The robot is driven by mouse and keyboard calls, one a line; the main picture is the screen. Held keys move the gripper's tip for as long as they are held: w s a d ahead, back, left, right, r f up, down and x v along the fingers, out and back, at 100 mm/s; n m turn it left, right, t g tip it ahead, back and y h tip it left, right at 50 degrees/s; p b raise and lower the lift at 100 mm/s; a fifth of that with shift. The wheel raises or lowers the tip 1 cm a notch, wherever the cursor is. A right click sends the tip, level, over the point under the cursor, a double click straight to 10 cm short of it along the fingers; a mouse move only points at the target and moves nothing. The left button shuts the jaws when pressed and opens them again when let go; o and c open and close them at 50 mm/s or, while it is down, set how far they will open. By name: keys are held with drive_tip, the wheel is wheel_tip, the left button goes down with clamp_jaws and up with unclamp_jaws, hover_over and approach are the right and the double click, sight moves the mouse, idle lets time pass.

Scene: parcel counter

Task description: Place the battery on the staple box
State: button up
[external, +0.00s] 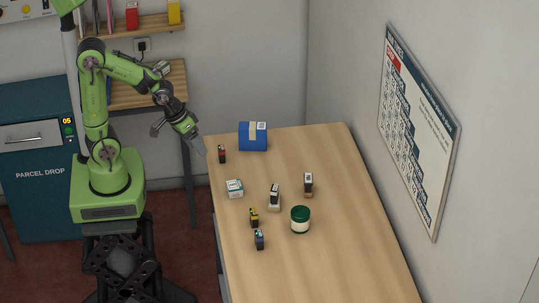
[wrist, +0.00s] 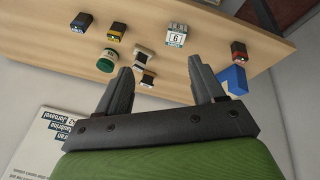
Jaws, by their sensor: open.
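The small white and teal box marked "6" (external: 234,188), which looks like the staple box, lies on the left part of the counter; it also shows in the wrist view (wrist: 176,36). Nothing rests on it. Several small dark-ended blocks look like batteries: a red and black one (external: 222,154), a yellow and black one (external: 254,217) and a dark blue one (external: 259,239). I cannot tell which is the battery meant. My gripper (external: 200,147) is open and empty, beside the counter's left edge near the red and black block. Its fingers (wrist: 164,90) are apart in the wrist view.
A blue box (external: 253,137) stands at the back of the counter (external: 330,265). A green-lidded jar (external: 300,219), a black and white item (external: 274,197) and a dark-topped block (external: 308,184) stand near the middle. The counter's front and right are clear.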

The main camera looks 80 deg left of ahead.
drive_tip(key=s+a+r+m, duration=0.1)
drive_tip(key=s+r+m, duration=0.1)
drive_tip(key=s+r, duration=0.2)
drive_tip(key=s+a+r+m, duration=0.1)
drive_tip(key=s+r+m, duration=0.2)
drive_tip(key=s, duration=0.6)
wheel_tip(320, 180, up, 2)
drive_tip(key=shift+s+a+t+y, duration=0.15)
drive_tip(key=shift+s+t+y, duration=0.05)
drive_tip(key=shift+t+y, duration=0.2)
